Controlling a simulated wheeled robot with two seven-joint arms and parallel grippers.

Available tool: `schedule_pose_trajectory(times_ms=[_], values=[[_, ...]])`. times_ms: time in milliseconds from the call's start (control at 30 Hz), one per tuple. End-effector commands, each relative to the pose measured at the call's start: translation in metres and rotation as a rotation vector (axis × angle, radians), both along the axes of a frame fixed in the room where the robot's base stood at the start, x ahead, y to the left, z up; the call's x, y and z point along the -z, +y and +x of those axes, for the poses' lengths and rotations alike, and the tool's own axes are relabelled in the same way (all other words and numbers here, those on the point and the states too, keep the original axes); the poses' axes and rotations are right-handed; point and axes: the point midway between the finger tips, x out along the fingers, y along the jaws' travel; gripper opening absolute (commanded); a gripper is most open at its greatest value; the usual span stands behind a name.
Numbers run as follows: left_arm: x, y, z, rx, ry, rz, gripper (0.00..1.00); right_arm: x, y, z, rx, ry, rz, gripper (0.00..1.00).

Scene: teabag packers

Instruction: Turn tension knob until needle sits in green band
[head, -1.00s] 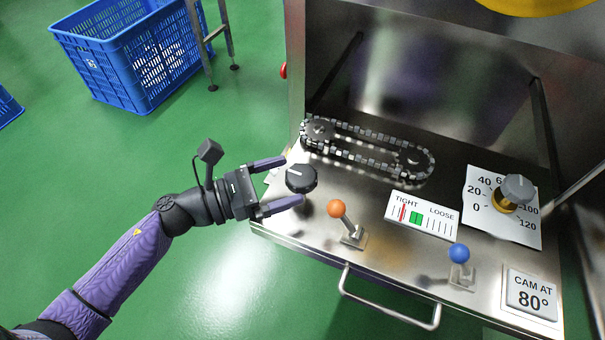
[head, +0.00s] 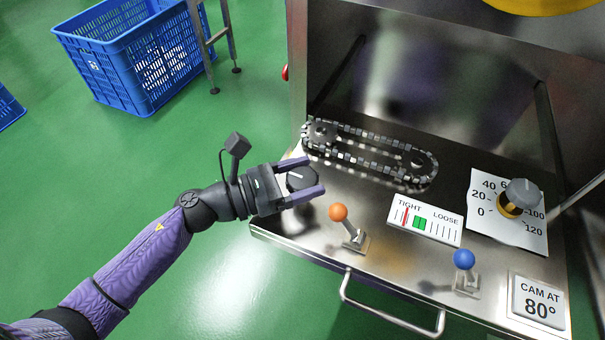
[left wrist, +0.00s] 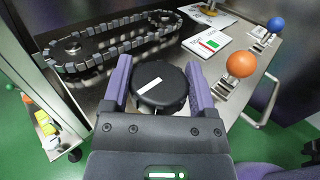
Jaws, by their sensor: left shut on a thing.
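The black tension knob (head: 301,179) with a white pointer line stands at the left end of the steel bench. My left gripper (head: 306,177) has its two purple fingers on either side of the knob, shut on it. The knob (left wrist: 158,86) also shows between the fingers in the left wrist view. The tension gauge (head: 424,220) is a white plate marked TIGHT and LOOSE. Its red needle (head: 405,215) sits on the TIGHT side, left of the green band (head: 420,222). My right gripper is not in view.
An orange-topped lever (head: 338,212) stands just right of the gripper, and a blue-topped lever (head: 464,259) farther right. A chain loop (head: 370,155) lies behind. A grey dial knob (head: 522,192) and a CAM AT 80° sign (head: 538,300) are at right.

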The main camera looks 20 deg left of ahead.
Motion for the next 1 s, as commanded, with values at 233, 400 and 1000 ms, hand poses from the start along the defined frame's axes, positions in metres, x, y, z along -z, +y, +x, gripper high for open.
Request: schedule_pose_trajectory(times_ms=[233, 400, 1000], values=[[-0.001, 0.0, 0.0, -0.042, 0.001, -0.001, 0.15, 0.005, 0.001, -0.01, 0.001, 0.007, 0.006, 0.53], [-0.004, -0.001, -0.001, -0.139, -0.001, -0.004, 0.15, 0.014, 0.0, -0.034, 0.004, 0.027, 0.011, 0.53], [0.0, 0.0, 0.0, -0.615, 0.002, -0.002, 0.15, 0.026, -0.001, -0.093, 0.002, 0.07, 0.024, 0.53]])
